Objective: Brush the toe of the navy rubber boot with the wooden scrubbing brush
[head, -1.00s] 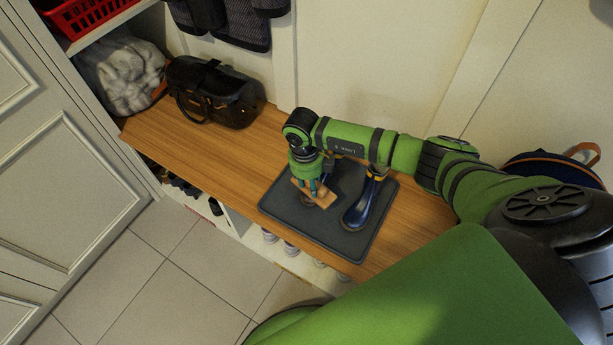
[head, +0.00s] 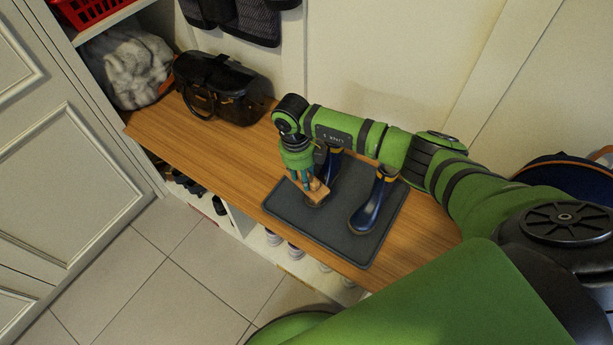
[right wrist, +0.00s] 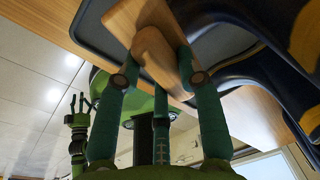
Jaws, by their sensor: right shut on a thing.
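Two navy rubber boots stand on a dark grey mat (head: 345,247). The right boot (head: 370,212) is in plain view; the left boot (head: 331,168) is partly hidden by my right arm and the brush. My right gripper (head: 308,184) points down and is shut on the wooden scrubbing brush (head: 318,193). The brush is at the toe of the left boot; I cannot tell whether it touches. In the right wrist view the brush's handle (right wrist: 154,54) sits between the fingers, close to a boot. My left gripper (right wrist: 80,104) shows small there, fingers apart, empty.
The mat lies on a wooden bench (head: 170,128) above shoe cubbies. A black handbag (head: 222,92) and a grey fluffy bundle (head: 135,72) are at the left. A dark blue bag (head: 545,180) is at the right. The bench between handbag and mat is clear.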

